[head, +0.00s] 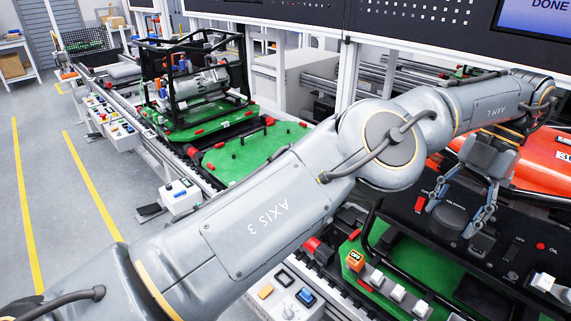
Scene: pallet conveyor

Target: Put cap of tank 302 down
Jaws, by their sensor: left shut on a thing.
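An orange-red tank (540,164) lies at the right edge, partly behind my left arm; only part of its white number shows. My left gripper (452,220) points down over the dark control panel in front of the tank. Its fingers are shut on a round black cap (450,213) between them. I cannot tell whether the cap touches the panel below it. My right gripper is not in view.
The dark panel (520,225) carries a red button and labels. A green pallet (355,262) with switches and a black frame lies below it. Another green pallet (250,150) and a framed machine (195,85) stand further back on the conveyor. Open floor is at left.

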